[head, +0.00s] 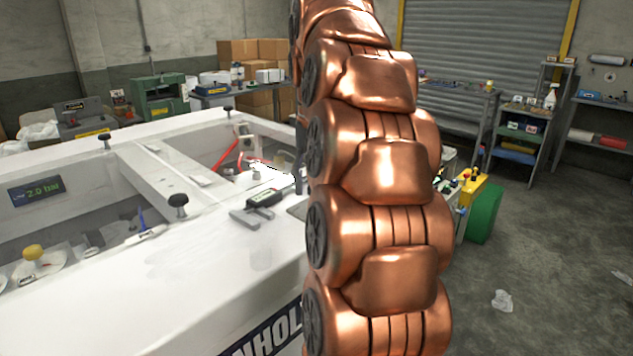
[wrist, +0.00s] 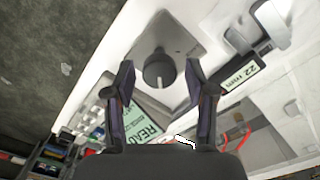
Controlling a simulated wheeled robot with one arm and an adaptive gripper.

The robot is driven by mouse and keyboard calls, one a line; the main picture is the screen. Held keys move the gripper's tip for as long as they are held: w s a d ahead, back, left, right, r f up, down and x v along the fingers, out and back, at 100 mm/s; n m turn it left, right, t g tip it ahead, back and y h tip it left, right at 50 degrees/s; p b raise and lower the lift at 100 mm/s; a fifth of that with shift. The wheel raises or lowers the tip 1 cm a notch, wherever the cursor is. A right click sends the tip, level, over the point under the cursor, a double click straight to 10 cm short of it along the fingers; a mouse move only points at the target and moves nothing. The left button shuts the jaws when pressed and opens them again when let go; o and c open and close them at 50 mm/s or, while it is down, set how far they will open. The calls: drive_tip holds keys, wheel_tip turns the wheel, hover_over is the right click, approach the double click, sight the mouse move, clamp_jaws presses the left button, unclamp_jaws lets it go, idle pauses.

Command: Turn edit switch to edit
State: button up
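In the wrist view, a round black knob (wrist: 159,72), which looks like the edit switch, sits on a grey metal plate (wrist: 172,35). A white pointer line on the knob points roughly toward the bottom of the picture. Any marks on the plate are too small to read. My gripper (wrist: 159,67) is open, with its two dark fingers apart on the left and right of the knob. I cannot tell whether they touch it. In the head view, my copper arm hides the knob and most of the gripper.
A caliper (head: 265,196) lies on the white glovebox top (head: 190,270); its 22 mm display (wrist: 243,76) shows right of the knob. A green READ card (wrist: 155,132) is below the knob. Black clamp knobs (head: 178,200) stand on the box. Yellow and green cases (head: 484,213) are beyond my arm.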

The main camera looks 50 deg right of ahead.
drive_tip(key=shift+o, duration=0.2)
idle(0.5)
drive_tip(key=n, duration=0.4)
drive_tip(key=n+p, duration=0.1)
drive_tip(key=n, duration=0.3)
drive_tip(key=shift+r+n+p, duration=0.15)
drive_tip(key=shift+n+p, duration=0.2)
drive_tip(key=shift+n, duration=0.05)
drive_tip(key=n+p, duration=0.5)
drive_tip(key=n, duration=0.1)
drive_tip(key=shift+r, duration=0.1)
drive_tip(key=shift+f+n+p, duration=0.2)
drive_tip(key=shift+n+p, duration=1.3)
drive_tip(key=shift+n, duration=0.2)
